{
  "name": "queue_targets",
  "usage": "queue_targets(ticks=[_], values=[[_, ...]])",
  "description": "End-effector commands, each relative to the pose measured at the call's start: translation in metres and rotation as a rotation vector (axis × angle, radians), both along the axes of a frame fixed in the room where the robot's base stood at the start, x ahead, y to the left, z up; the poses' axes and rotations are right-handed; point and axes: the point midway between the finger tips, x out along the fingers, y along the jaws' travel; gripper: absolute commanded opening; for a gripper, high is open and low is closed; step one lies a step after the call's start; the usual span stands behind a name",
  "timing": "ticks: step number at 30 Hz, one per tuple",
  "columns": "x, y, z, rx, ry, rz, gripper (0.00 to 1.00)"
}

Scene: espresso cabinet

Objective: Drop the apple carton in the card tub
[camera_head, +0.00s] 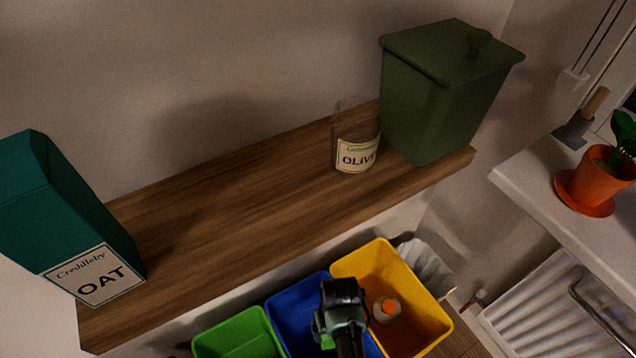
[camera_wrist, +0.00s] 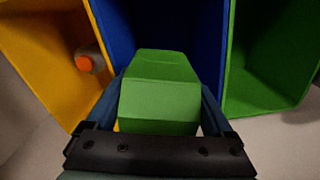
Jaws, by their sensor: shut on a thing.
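A green carton (camera_wrist: 158,100), which looks like the apple carton, is held between the two fingers of my gripper (camera_wrist: 162,108) in the wrist view. No label shows on it. In the head view my gripper (camera_head: 338,325) is over the blue tub (camera_head: 285,303), and only a sliver of the carton (camera_head: 326,341) shows beside it. In the wrist view the blue tub (camera_wrist: 125,30) lies below and beyond the carton, which is above it. No markings show on the tubs, so I cannot tell by label which is for card.
A yellow tub (camera_head: 418,302) holding an orange-capped bottle (camera_head: 386,309) and a green tub (camera_head: 240,340) flank the blue one. The wooden shelf (camera_head: 240,215) carries an OAT carton (camera_head: 75,235), an OLIVE jar (camera_head: 356,155) and a dark green lidded bin (camera_head: 435,100).

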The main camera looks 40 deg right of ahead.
Motion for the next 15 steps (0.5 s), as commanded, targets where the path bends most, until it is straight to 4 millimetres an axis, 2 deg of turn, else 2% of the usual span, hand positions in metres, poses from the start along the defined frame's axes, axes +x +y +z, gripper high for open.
queue_targets(ticks=[5, 15], values=[[0.0, 0.0, -0.012, 0.0, 0.0, -0.001, 0.3], [0.0, 0.0, -0.051, 0.0, -0.001, 0.0, 0.3]])
